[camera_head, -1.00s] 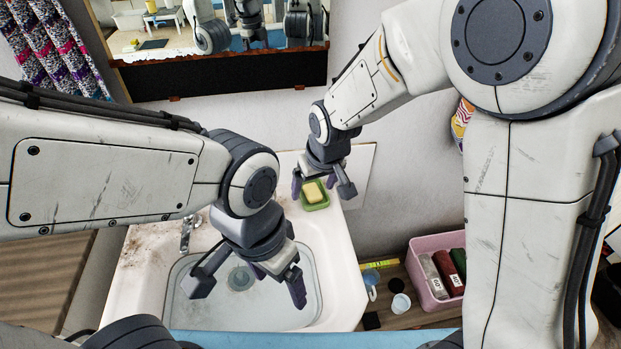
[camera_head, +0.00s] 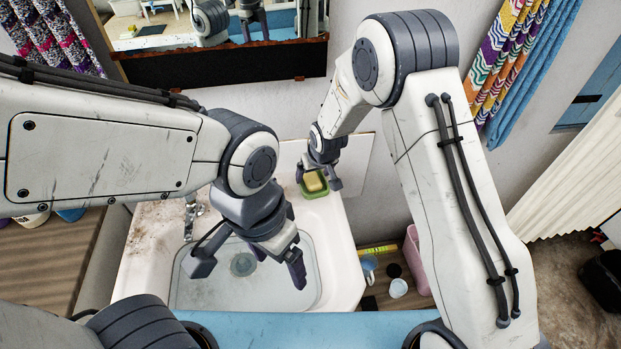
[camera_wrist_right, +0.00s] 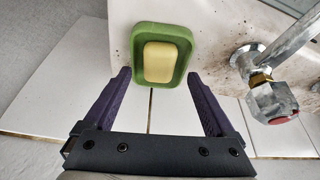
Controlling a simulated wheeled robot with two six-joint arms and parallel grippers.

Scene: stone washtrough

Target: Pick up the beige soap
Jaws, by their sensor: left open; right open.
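The beige soap (camera_head: 313,183) lies in a green soap dish (camera_head: 321,194) on the back right corner of the white washbasin. In the right wrist view, the soap (camera_wrist_right: 159,62) and the dish (camera_wrist_right: 178,36) show clearly. My right gripper (camera_head: 318,179) is open and empty, close to the dish, with its purple fingers (camera_wrist_right: 159,76) at either side of the dish's near end in the wrist view. I cannot tell whether they touch it. My left gripper (camera_head: 250,272) is open and empty over the basin.
The basin (camera_head: 145,258) has a sunken bowl with a drain (camera_head: 243,264). A tap (camera_wrist_right: 270,85) with a red-marked knob stands right of the dish in the wrist view. White tiles (camera_wrist_right: 50,95) lie below the gripper. A pink crate (camera_head: 416,262) is partly hidden by my right arm.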

